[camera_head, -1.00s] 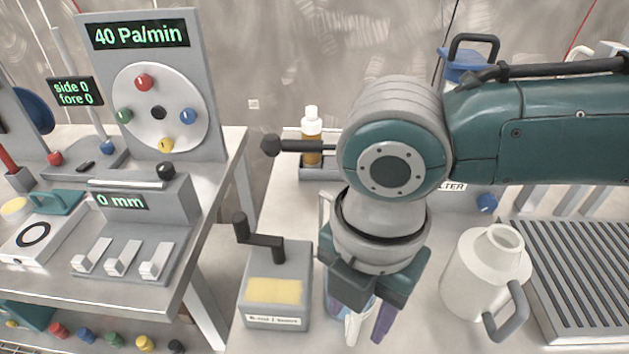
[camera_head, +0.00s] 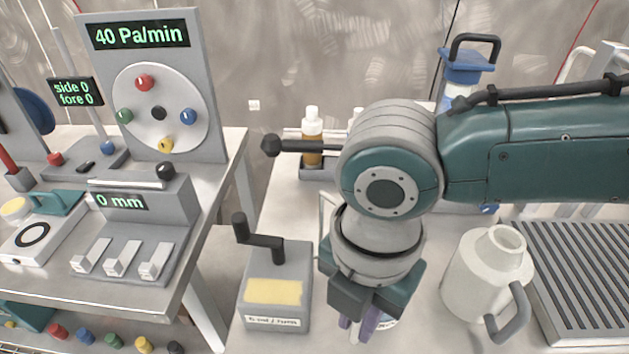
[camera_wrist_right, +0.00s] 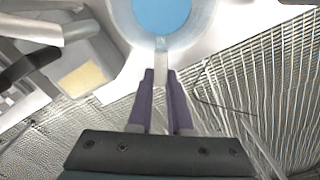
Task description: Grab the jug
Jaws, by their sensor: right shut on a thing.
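The jug (camera_wrist_right: 161,60) is a pale round vessel with blue contents, seen from above at the top of the right wrist view. Its narrow pale handle lies between the two purple fingers of my right gripper (camera_wrist_right: 160,78), which is shut on it. In the head view my right gripper (camera_head: 360,328) points down at the bench, between a crank box and a white pitcher. There it hides nearly all of the jug. I cannot tell whether the jug touches the bench. My left gripper is not in view.
The grey crank box (camera_head: 275,290) stands close to the left of my right gripper. The white pitcher (camera_head: 480,275) with a grey handle stands to the right, beside a ribbed grey rack (camera_head: 580,270). Bottles (camera_head: 312,135) and a blue-lidded container (camera_head: 467,70) stand behind.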

